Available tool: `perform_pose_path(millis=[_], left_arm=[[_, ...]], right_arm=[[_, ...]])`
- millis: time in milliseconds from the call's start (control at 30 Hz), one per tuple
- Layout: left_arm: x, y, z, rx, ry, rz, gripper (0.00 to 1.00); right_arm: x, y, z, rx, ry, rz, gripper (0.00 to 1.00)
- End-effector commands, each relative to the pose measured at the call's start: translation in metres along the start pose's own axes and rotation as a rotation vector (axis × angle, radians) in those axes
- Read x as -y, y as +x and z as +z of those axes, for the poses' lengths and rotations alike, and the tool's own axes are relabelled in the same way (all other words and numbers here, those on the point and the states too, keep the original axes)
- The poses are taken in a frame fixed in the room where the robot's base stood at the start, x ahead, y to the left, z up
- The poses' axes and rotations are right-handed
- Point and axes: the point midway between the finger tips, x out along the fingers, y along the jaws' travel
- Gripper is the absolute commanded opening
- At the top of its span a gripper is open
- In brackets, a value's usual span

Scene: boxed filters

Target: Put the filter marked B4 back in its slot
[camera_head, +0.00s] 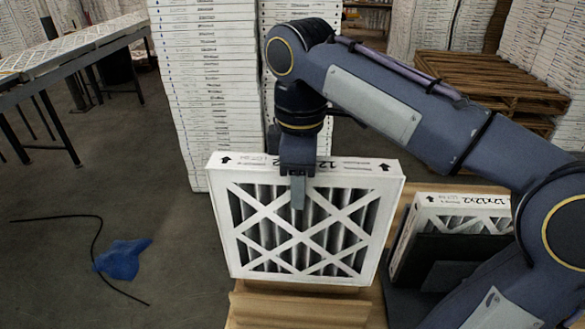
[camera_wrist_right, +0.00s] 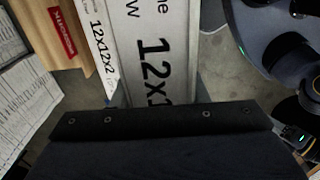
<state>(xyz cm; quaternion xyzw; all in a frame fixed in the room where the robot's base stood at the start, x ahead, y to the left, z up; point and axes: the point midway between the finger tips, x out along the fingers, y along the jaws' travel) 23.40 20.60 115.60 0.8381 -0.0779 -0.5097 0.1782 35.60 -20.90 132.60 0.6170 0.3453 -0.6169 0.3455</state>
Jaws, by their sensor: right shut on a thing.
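My right gripper (camera_head: 298,192) is shut on the top edge of a white-framed pleated filter (camera_head: 258,238), which hangs upright in front of the robot. Its top edge carries arrows and a "12" print; no B4 mark is legible. In the right wrist view, the held filter's edge (camera_wrist_right: 152,50) shows large "12x1" text, and the fingertips are mostly hidden by the dark gripper body (camera_wrist_right: 160,140). A second filter (camera_head: 462,203) marked "12x12x2" stands in a black holder (camera_head: 465,247) on the right. An empty slot cannot be made out. My left gripper is not in view.
A wooden surface (camera_head: 300,309) lies below and behind the held filter. Tall stacks of white boxes (camera_head: 207,70) stand behind it. Wooden pallets (camera_head: 480,82) are at the back right. A blue cloth (camera_head: 122,259) and black cable lie on the open floor at left.

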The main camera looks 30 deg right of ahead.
Motion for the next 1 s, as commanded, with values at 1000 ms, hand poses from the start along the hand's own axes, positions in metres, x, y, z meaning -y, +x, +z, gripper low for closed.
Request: perform_pose_path(millis=[1000], left_arm=[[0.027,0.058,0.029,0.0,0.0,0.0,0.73]], right_arm=[[0.0,0.125,0.001,0.001,0.0,-0.001,0.0]])
